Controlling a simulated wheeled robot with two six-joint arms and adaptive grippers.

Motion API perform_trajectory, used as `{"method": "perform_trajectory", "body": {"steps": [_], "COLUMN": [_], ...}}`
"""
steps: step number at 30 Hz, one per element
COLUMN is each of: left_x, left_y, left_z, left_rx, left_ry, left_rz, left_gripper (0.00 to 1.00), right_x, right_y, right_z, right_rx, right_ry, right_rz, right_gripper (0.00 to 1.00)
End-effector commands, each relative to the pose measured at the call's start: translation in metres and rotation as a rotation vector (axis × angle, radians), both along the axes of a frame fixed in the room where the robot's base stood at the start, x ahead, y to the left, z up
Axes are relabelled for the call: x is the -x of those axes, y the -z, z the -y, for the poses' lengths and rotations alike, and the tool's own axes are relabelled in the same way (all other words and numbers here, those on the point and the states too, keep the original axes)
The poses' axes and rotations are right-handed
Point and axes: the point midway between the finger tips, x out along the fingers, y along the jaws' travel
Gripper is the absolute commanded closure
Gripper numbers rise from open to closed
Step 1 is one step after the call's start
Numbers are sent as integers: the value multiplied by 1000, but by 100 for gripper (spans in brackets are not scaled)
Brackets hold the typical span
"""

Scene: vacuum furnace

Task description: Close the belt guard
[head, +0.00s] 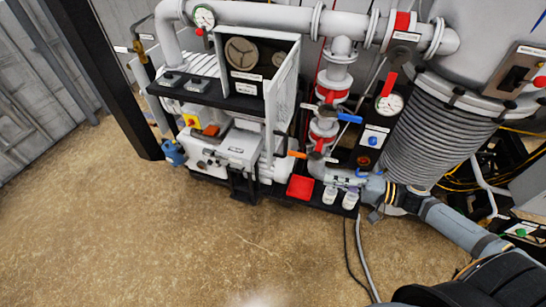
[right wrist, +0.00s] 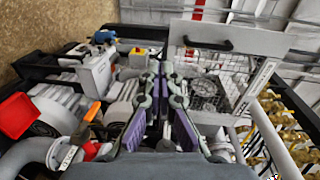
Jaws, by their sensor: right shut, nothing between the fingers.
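The belt guard (head: 284,84) is a pale mesh panel on the right side of the pulley housing. It stands open, swung out toward me, and the pulleys (head: 242,53) are exposed. In the right wrist view the guard's mesh frame (right wrist: 262,42) fills the upper right, with a black handle (right wrist: 208,44) on its edge bar. My right gripper (head: 338,180) is low in front of the pump skid, below and right of the guard and apart from it. In the right wrist view its fingers (right wrist: 160,66) are shut and empty. My left gripper is not in view.
Valves with a blue lever (head: 349,117) and an orange lever (head: 297,154) stand right of the guard. A red tray (head: 300,187) sits low before the pump (head: 232,150). A ribbed grey column (head: 425,125) is at right. The brown floor (head: 190,235) in front is clear.

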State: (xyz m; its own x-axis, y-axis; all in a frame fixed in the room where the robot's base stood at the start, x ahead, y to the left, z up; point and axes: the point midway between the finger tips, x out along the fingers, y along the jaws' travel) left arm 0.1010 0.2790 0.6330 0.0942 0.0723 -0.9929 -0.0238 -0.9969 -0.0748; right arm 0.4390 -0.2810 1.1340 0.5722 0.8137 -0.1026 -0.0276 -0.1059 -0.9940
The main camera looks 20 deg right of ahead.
Motion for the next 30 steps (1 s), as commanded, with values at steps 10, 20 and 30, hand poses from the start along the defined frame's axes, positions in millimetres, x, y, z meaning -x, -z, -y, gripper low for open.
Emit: {"method": "perform_trajectory", "body": {"steps": [10, 20, 30], "left_x": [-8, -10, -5], "left_y": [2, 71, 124], "left_z": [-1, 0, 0], "left_rx": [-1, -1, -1], "left_ry": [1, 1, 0], "left_rz": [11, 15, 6], "left_gripper": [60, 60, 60], "right_x": [-2, -28, -54], "right_y": [-39, -30, -36], "right_z": [-16, -57, -95], "right_rx": [-107, -104, -109], "right_ry": [-35, -36, -33], "right_rz": [30, 33, 37], "right_gripper": [100, 100, 100]}}
